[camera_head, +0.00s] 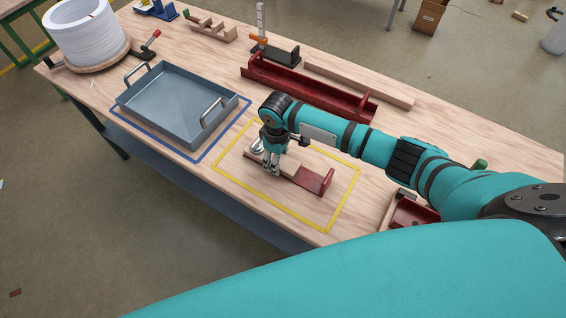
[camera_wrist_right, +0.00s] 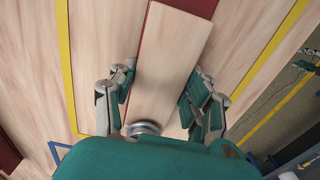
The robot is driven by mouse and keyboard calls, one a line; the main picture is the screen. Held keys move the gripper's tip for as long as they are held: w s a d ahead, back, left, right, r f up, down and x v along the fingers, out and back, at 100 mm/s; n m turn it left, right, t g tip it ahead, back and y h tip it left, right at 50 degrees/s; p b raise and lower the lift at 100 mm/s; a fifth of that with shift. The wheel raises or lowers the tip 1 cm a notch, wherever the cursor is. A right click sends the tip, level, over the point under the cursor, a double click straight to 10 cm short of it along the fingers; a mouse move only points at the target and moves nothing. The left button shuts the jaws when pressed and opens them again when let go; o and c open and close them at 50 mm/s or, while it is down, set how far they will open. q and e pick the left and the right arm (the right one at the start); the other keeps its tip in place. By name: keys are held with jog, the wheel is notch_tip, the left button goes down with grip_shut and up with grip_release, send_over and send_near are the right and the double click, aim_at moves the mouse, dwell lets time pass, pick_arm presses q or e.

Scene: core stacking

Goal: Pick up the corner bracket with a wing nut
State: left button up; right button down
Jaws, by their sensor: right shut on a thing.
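My right gripper (camera_head: 271,169) points down inside the yellow outline on the table. Its fingers (camera_wrist_right: 157,92) are shut on the two long sides of a narrow pale wooden strip, which shows between them in the wrist view (camera_wrist_right: 168,55). A dark red piece with an upturned end (camera_head: 316,181) lies at the strip's right end. A round shiny metal part (camera_head: 257,146) is at the other end, close to the gripper, and shows in the wrist view (camera_wrist_right: 143,129). I cannot make out a wing nut or tell which part is the corner bracket. My left gripper is not in view.
A grey-blue tray with handles (camera_head: 165,113) stands in a blue outline to the left. A long red channel (camera_head: 310,93) lies behind, beside a wooden bar (camera_head: 358,84). A red bin (camera_head: 411,213) is at the right. A white spool (camera_head: 88,35) stands far left.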

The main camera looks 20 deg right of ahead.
aim_at(282, 160)
jog(key=shift+w+r, duration=0.1)
jog(key=shift+r, duration=0.35)
jog(key=shift+s+d+r+b, duration=0.15)
jog(key=shift+d+r+b, duration=0.1)
jog(key=shift+r, duration=0.4)
jog(key=shift+s+d+r+b, duration=0.15)
jog(key=shift+d+r+b, duration=0.05)
jog(key=shift+r, duration=0.4)
jog(key=s+d, duration=0.2)
jog(key=d, duration=0.2)
jog(key=s+d+r+b, duration=0.1)
jog(key=s+d, duration=0.2)
jog(key=d, duration=0.1)
jog(key=s+d+b, duration=0.1)
jog(key=s+d, duration=0.2)
jog(key=d, duration=0.1)
jog(key=shift+d+r, duration=0.3)
notch_tip(282, 160, up, 8)
jog(key=p, duration=0.7)
jog(key=s+a+r+m+b, duration=0.4)
jog(key=a+r+m+b, duration=0.3)
jog(key=a, duration=0.3)
jog(key=shift+s+a+r+m, duration=0.2)
jog(key=shift+s+r+m, duration=0.15)
jog(key=shift+r, duration=0.4)
